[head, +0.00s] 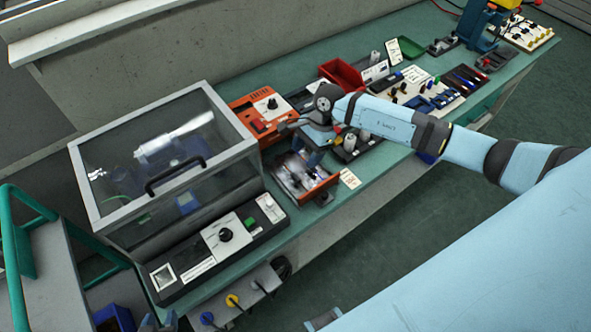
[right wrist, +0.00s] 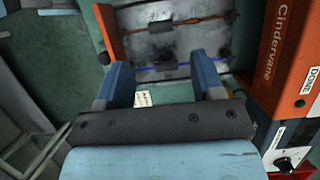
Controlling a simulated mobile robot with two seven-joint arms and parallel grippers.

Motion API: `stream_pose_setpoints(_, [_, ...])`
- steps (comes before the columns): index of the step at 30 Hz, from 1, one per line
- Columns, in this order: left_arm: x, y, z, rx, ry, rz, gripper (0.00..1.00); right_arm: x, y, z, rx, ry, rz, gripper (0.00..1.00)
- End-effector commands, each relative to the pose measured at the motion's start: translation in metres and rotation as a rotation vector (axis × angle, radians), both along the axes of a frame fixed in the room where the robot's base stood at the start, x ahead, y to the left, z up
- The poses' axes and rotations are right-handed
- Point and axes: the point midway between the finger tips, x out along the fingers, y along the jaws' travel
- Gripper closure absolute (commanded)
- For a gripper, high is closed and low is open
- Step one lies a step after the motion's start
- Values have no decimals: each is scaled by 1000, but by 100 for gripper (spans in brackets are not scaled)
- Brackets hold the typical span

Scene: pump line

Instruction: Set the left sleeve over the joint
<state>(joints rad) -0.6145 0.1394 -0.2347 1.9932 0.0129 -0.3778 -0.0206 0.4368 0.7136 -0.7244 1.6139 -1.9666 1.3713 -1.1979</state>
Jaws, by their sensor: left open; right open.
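The orange-ended holder with a worn metal plate (right wrist: 210,45) carries a red wire (right wrist: 215,17) and a blue wire (right wrist: 135,71). A dark sleeve (right wrist: 160,27) sits on the red wire and another dark sleeve (right wrist: 160,57) on the blue wire. Small dark spots beside them may be the joints; I cannot tell clearly. In the head view the holder (head: 284,190) lies on the bench under my right gripper (head: 307,157). My right gripper (right wrist: 163,80) is open, its blue fingers apart with nothing between them, above the plate. My left gripper (head: 160,321) is open at the bottom edge, partly cut off.
A clear-lidded case (head: 215,98) with a black handle stands at left on the green bench. An orange unit (head: 248,110) stands behind the holder, and a red bin (head: 342,73) further back. A control panel (head: 205,262) lies along the front. Tools crowd the bench's far right.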

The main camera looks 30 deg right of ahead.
Motion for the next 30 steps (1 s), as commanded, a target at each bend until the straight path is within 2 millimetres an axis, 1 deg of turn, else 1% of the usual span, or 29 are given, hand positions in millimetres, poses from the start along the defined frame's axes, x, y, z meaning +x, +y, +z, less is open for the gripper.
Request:
stream_pose_setpoints(1, [0,0,4,0,0,0,57,-2,6,-10,2,5,0,38])
stream_pose_setpoints(6, [0,0,10,0,0,0,57,-3,19,-42,3,4,-1,38])
stream_pose_setpoints(12, [0,1,14,1,-1,2,57,-4,29,-68,2,2,-1,38])
stream_pose_setpoints(17, [0,1,14,1,-1,2,57,-5,32,-77,2,1,-1,38])
stream_pose_setpoints(25, [0,1,14,1,-1,3,57,-5,33,-79,1,0,0,38])
stream_pose_setpoints(26, [0,1,14,2,-2,3,57,-5,33,-79,1,0,0,43])
stream_pose_setpoints(27, [0,1,14,2,-2,3,57,-5,33,-79,1,0,0,52])
stream_pose_setpoints(29, [0,2,14,2,-2,3,57,-5,33,-78,1,0,0,66])
stream_pose_setpoints(30, [0,2,14,2,-2,3,57,-5,33,-78,1,0,0,75])
